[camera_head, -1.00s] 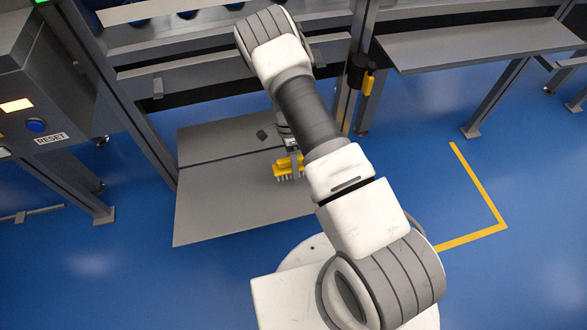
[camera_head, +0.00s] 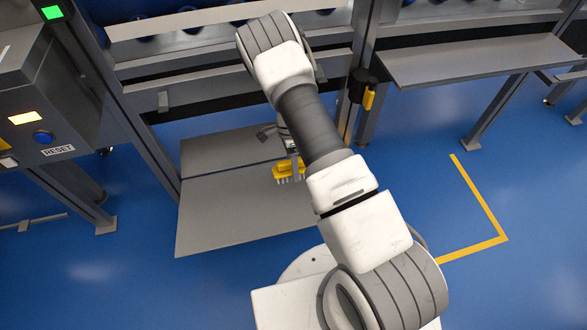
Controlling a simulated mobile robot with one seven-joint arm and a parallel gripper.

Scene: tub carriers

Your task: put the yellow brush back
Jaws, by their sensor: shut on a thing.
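The yellow brush (camera_head: 284,171) has a yellow body with pale bristles pointing down. It shows left of my arm in the head view, above the grey floor plate. My gripper (camera_head: 294,158) is shut on the brush; the white and dark arm links partly hide the gripper and the brush's right side. A black holder (camera_head: 360,85) with a yellow part (camera_head: 368,99) is fixed to the upright post, right of and beyond the brush.
A grey shelf (camera_head: 480,60) stands out at the upper right. A control box with a RESET label (camera_head: 58,150) is at the left. The grey plate (camera_head: 230,215) lies on the blue floor. Posts and rails (camera_head: 220,68) run behind the arm. Floor with yellow lines (camera_head: 478,195) is clear at right.

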